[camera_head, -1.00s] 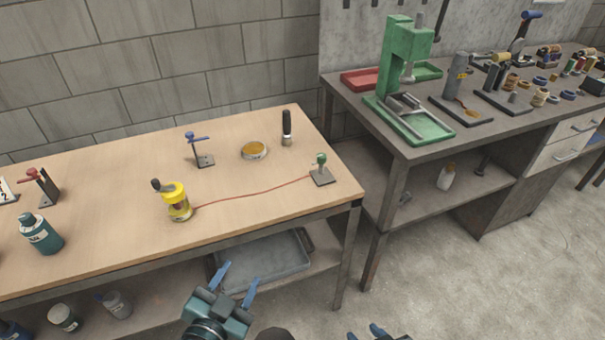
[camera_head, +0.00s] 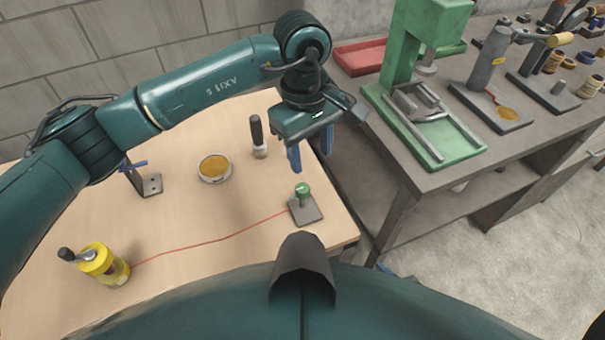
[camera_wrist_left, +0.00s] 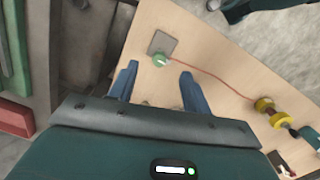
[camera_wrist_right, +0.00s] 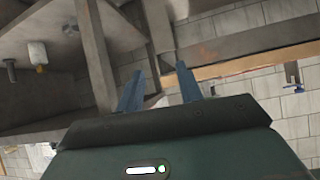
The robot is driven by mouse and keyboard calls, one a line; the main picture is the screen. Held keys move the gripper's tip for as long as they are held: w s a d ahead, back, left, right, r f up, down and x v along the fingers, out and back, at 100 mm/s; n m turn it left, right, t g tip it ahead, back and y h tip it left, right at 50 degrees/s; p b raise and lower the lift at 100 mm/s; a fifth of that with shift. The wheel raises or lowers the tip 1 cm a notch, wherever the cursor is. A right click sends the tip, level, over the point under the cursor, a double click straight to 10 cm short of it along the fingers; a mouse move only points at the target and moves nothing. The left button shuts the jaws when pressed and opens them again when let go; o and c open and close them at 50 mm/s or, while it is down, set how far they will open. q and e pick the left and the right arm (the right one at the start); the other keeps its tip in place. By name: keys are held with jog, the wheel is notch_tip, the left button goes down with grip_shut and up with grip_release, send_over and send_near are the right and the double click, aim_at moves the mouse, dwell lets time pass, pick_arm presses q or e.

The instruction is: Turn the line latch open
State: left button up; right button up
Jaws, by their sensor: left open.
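The line latch is a green-topped knob (camera_head: 302,189) on a short post with a square grey base plate (camera_head: 308,212), near the table's right corner. A thin red line (camera_head: 215,241) runs from it to the yellow canister (camera_head: 103,264). My left gripper (camera_head: 311,153) is open and empty, pointing down above and behind the knob, apart from it. In the left wrist view the green knob (camera_wrist_left: 160,60) shows just beyond and between the open fingertips (camera_wrist_left: 158,72). My right gripper (camera_wrist_right: 158,80) is open and empty, facing the bench's underside.
A black-handled tool (camera_head: 258,138) and a round amber tin (camera_head: 214,168) stand behind the latch. A blue-handled stand (camera_head: 147,182) is partly behind my left arm. The grey bench with a green press (camera_head: 420,45) is to the right.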

aim_at(303, 188)
pick_arm(q)
jog(key=shift+t+y, duration=0.3)
jog(key=shift+y, duration=0.1)
jog(key=f, duration=0.3)
jog(key=w+a+f+p, duration=0.1)
jog(key=f, duration=0.3)
jog(key=f+p, duration=0.1)
jog(key=f, duration=0.3)
jog(key=shift+w+a+f, duration=0.15)
jog(key=shift+w+f, duration=0.05)
jog(key=shift+w, duration=0.05)
jog(key=shift+f, duration=0.5)
pick_arm(e)
jog(key=shift+w+d+r, duration=0.25)
jog(key=shift+d+r, duration=0.15)
jog(key=shift+d, duration=0.1)
pick_arm(q)
jog(key=c, duration=1)
pick_arm(e)
jog(key=shift+s+f, duration=0.2)
jog(key=shift+s, duration=0.15)
